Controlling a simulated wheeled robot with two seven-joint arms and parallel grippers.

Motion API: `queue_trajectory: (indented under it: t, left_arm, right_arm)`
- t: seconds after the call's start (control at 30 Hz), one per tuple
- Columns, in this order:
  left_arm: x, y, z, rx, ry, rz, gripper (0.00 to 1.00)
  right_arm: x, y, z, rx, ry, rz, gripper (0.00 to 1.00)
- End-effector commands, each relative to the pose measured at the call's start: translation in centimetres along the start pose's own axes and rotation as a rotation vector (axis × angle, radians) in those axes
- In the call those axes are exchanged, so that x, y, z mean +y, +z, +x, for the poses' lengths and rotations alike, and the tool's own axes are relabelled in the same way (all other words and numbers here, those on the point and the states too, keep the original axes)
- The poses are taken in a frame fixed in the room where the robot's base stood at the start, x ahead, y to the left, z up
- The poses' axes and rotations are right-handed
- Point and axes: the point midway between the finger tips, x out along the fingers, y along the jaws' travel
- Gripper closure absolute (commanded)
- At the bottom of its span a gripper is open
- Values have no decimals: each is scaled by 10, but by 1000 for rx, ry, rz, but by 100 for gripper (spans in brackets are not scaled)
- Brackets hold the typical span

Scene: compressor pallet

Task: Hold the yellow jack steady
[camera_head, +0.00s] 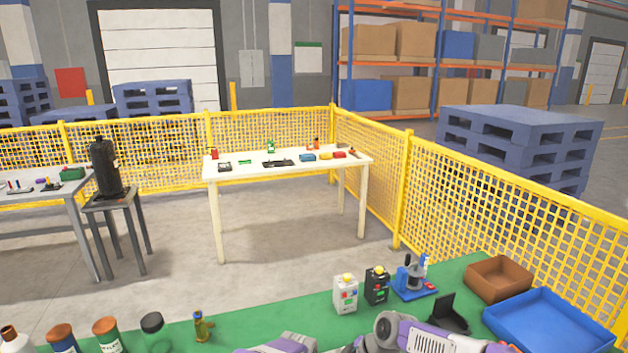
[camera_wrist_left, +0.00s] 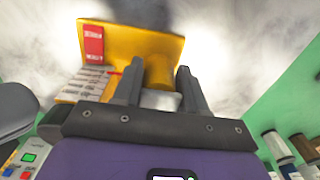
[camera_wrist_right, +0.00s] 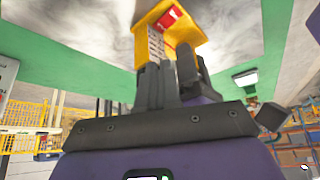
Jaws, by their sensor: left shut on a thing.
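The yellow jack (camera_wrist_left: 148,52), with a red label and a pale printed panel, shows in the left wrist view against a bright, blurred metallic surface. My left gripper (camera_wrist_left: 160,85) is shut on the jack, a finger on each side of its rounded yellow part. The jack also shows in the right wrist view (camera_wrist_right: 185,32), just beyond my right gripper (camera_wrist_right: 170,78). The right fingers are close together near the jack; whether they touch it or hold anything is unclear. The jack is out of the head view, where only purple-grey parts of my arms show at the bottom edge.
On the green worktop (camera_head: 270,325) stand a white canister (camera_head: 345,294), a black canister (camera_head: 376,287), a blue device (camera_head: 413,280), a black stand (camera_head: 448,314), a brown bin (camera_head: 498,279) and a blue tray (camera_head: 550,325). Several bottles and a brass fitting (camera_head: 202,327) stand at left.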

Motion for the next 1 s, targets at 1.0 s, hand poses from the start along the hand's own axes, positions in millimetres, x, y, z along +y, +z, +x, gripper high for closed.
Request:
queue_trajectory:
  t: [1.0]
  left_arm:
    - [0,3,4,-9,-5,3,100]
  right_arm:
    - [-3,-23,-56,2,-1,-1,100]
